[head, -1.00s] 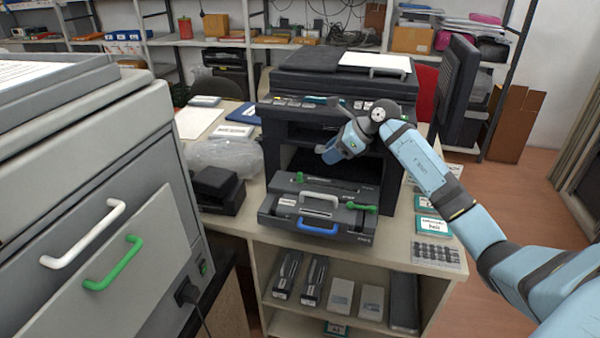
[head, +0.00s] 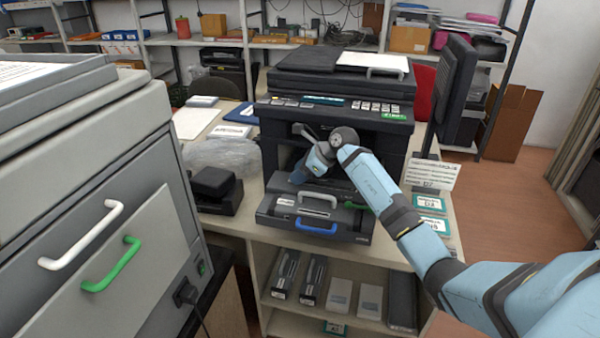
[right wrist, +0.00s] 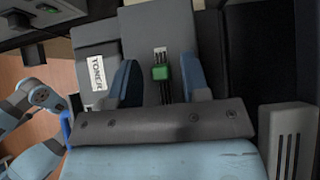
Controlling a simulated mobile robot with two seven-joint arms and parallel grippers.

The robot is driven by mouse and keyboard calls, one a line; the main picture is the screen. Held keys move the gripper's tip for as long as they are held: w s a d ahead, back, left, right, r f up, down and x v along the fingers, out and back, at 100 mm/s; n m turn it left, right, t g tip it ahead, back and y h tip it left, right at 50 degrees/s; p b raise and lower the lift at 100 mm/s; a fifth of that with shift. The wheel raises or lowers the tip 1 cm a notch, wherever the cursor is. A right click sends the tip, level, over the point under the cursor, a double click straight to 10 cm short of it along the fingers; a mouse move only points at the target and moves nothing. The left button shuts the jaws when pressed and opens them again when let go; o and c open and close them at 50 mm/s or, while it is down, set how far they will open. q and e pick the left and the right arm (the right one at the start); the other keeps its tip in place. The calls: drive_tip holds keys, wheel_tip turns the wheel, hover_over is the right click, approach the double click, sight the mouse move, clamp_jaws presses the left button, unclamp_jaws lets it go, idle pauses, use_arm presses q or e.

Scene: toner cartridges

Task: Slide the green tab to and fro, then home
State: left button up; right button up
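The green tab (right wrist: 161,73) sits on a slotted track on the grey toner cartridge (right wrist: 142,25) in the right wrist view. My right gripper (right wrist: 161,66) is open, with one blue finger on each side of the tab and a visible gap to each. In the head view the right gripper (head: 298,177) is low over the toner cartridge in front of the printer and hides the tab. The white TONER label (right wrist: 97,74) lies left of the fingers in the wrist view. My left gripper is not in view.
A grey cabinet (head: 90,170) with white and green handles stands at the left. A black device (head: 214,191) lies beside the printer.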

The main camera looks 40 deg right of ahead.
clamp_jaws()
drive_tip(key=shift+s+d, duration=0.1)
drive_tip(key=s+d, duration=0.3)
drive_tip(key=s, duration=0.1)
drive_tip(key=s+d+b, duration=0.1)
drive_tip(key=s+d, duration=0.3)
drive_tip(key=s+d+b, duration=0.1)
drive_tip(key=s+d, duration=0.3)
drive_tip(key=s, duration=0.1)
drive_tip(key=shift+o, duration=0.2)
unclamp_jaws()
drive_tip(key=shift+s+d, duration=0.1)
drive_tip(key=v, duration=1.3)
drive_tip(key=shift+s+r, duration=0.25)
drive_tip(key=shift+r, duration=0.1)
